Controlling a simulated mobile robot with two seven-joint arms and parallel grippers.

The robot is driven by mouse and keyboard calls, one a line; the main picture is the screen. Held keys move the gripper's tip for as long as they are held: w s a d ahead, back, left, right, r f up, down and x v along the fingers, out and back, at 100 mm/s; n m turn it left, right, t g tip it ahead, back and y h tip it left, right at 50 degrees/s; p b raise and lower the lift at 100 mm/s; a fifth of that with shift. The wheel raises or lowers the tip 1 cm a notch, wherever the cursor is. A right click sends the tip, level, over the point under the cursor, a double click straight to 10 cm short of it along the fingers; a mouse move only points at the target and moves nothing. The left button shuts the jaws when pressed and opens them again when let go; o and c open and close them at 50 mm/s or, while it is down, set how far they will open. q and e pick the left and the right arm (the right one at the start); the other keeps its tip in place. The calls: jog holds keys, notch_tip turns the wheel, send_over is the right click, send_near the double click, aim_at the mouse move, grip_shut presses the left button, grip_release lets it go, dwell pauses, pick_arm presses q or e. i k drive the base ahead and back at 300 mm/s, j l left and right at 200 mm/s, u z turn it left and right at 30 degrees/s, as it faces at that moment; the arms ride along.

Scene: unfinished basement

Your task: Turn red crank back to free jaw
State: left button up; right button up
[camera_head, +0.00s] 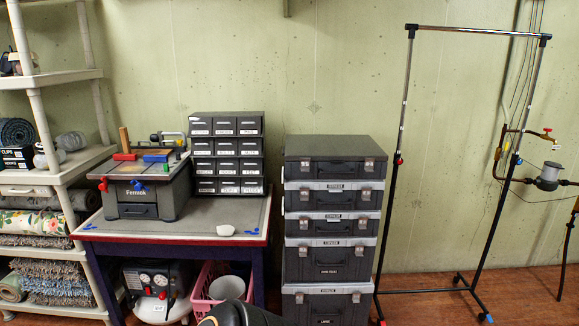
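A grey benchtop machine (146,190) marked "Fernook" stands on the left part of the workbench. A small red crank or knob (103,184) sticks out at the left of its front, and a blue one (137,185) is beside it. On top are a red jaw-like block (125,156) and a blue one (157,155), with an upright wooden piece (124,139) at the red block. Whether a jaw is clamped or free is too small to tell. Neither gripper shows.
The workbench (190,237) has clear room at its front, with a white lump (226,230) there. A drawer cabinet (227,152) stands behind. Stacked toolboxes (332,225) and a garment rack (402,130) are to the right; a shelf (60,78) is left. A dark rounded shape is at bottom centre.

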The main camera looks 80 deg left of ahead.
aim_at(103, 186)
jog(key=u, duration=3.8)
jog(key=z, duration=0.25)
jog(key=i+j+z, duration=0.2)
jog(key=z, duration=0.25)
jog(key=i+j+z, duration=0.3)
jog(key=z, duration=0.2)
jog(key=i+j+z, duration=0.1)
jog(key=j, duration=0.25)
jog(key=i+j, duration=0.25)
jog(key=i+j+z, duration=0.15)
jog(key=j, duration=0.25)
jog(key=i+j, duration=0.2)
jog(key=j, duration=0.2)
jog(key=i+j+z, duration=0.15)
jog(key=j, duration=0.2)
